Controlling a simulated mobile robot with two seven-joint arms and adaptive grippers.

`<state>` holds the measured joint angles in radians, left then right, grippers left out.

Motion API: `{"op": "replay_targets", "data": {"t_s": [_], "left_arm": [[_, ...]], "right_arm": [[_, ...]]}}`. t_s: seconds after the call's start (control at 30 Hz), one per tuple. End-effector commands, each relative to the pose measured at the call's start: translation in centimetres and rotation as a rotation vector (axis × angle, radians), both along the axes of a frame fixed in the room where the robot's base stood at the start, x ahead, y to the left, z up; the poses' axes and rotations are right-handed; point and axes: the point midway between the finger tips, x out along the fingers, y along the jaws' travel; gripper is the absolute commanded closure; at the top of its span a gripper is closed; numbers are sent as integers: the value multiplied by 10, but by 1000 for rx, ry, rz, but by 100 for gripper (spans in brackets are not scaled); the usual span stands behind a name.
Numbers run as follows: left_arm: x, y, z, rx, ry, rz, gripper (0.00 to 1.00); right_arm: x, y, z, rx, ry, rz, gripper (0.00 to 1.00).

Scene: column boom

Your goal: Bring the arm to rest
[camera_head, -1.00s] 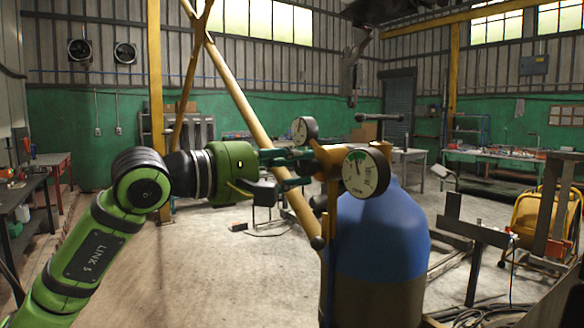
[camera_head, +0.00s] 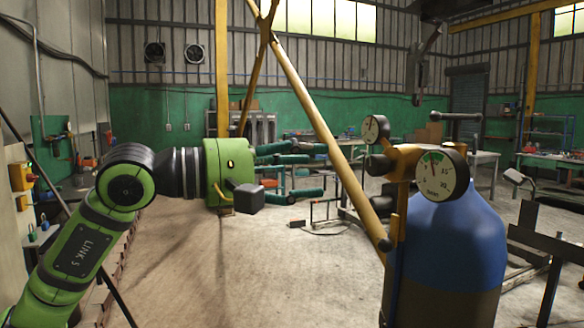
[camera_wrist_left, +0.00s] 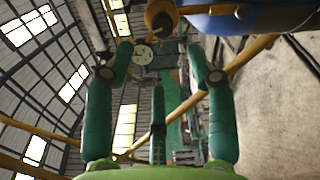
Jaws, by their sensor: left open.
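My left arm comes in from the left in the head view, bright green with black joints. My left gripper (camera_head: 308,170) has dark green fingers spread apart, pointing right. It is empty and stands apart from the blue gas cylinder (camera_head: 450,240). The brass valve (camera_head: 400,163) and two round gauges, a large one (camera_head: 441,174) and a smaller one (camera_head: 376,129), sit on top of the cylinder. In the left wrist view the open fingers (camera_wrist_left: 163,62) frame empty space, with the cylinder at the top edge. My right gripper shows in neither view.
A yellow diagonal brace (camera_head: 310,105) crosses behind my left gripper. Dark metal stands (camera_head: 550,243) are at the right beside the cylinder. Workbenches line the green back wall.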

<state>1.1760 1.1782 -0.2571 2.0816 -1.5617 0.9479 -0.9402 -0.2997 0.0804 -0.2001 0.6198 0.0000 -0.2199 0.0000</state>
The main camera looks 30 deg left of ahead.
Motion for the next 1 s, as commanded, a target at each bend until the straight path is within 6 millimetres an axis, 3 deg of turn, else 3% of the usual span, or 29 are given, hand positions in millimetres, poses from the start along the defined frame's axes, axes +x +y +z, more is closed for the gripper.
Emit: {"op": "replay_targets", "data": {"t_s": [0.23,0.77,0.87,0.97,1.0], "left_arm": [[-14,10,0,0,0,-1,44],[-12,10,-1,-14,10,-8,44],[5,9,-11,-135,94,-55,44],[44,11,-39,-431,293,-144,44],[65,15,-57,-599,401,-179,44]], "right_arm": [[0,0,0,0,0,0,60],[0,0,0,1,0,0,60],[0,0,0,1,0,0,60],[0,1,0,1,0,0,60],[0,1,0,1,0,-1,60]]}}
